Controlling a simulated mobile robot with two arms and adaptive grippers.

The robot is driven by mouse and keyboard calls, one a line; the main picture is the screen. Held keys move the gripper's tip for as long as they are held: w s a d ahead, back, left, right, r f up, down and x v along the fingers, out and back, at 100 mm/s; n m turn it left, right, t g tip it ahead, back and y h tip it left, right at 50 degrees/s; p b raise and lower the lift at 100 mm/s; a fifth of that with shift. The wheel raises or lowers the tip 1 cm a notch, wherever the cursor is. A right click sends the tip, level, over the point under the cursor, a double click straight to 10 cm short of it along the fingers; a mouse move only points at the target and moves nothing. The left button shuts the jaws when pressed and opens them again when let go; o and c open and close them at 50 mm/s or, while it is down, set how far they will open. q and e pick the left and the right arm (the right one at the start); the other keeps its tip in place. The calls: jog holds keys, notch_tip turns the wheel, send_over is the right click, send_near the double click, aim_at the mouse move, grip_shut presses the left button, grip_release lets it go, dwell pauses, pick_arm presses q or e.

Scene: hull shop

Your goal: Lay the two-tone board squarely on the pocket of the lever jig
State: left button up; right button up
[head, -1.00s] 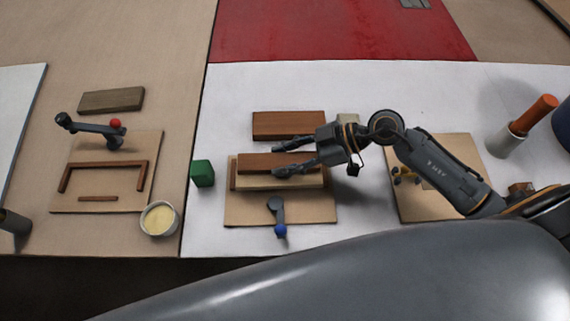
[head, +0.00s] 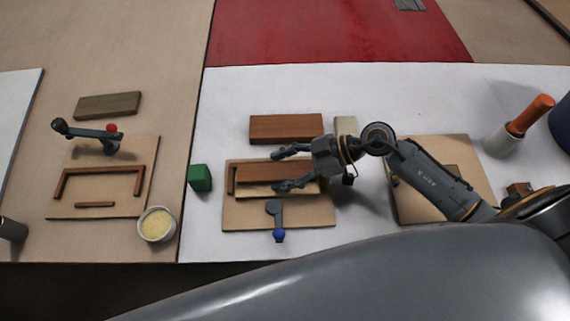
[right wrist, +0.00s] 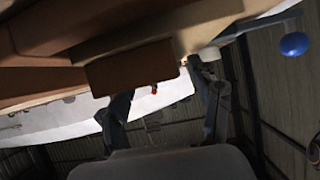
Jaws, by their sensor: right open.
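The two-tone board (head: 262,172), brown with a pale strip, lies on the middle jig (head: 240,214), which has a lever with a blue knob (head: 279,236). It sits inside the jig's dark rails; whether it is fully seated I cannot tell. My right gripper (head: 290,170) is open, one finger beyond the board and one over its near side. In the right wrist view a brown block end (right wrist: 130,68), seemingly the board, shows near the spread fingers of that gripper (right wrist: 168,100). The lever points toward the table's front edge. My left gripper is not in view.
A brown block (head: 286,128) lies behind the jig and a green block (head: 200,178) left of it. Another jig with a red-knobbed lever (head: 90,132) and a cup (head: 157,224) stand further left. My right arm covers part of a board (head: 415,208) at right.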

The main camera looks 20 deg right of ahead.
jog(key=v, duration=1.2)
jog(key=shift+r, duration=0.2)
